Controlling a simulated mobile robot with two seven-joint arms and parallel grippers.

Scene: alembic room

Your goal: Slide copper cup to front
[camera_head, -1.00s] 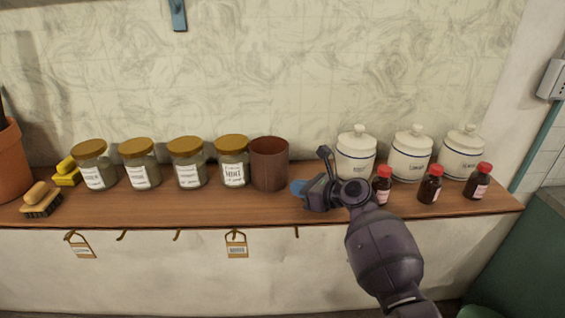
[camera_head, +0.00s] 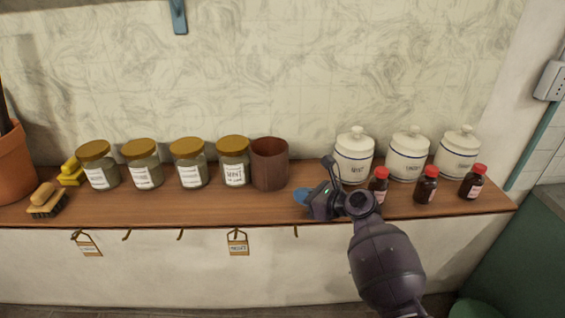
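The copper cup (camera_head: 270,165) is a reddish-brown open cylinder standing upright on the wooden shelf (camera_head: 205,208), toward its back. It stands just right of the last gold-lidded jar. My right gripper (camera_head: 308,194) is low over the shelf, to the right of the cup and nearer the front edge. A gap shows between its blue-tipped end and the cup. I cannot make out how far apart its fingers are. My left gripper is not in view.
Several gold-lidded glass jars (camera_head: 189,163) stand in a row left of the cup. White lidded canisters (camera_head: 353,156) and red-capped brown bottles (camera_head: 426,186) stand right, close to my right gripper. Tags (camera_head: 238,243) and hooks hang below the shelf. The shelf in front of the cup is clear.

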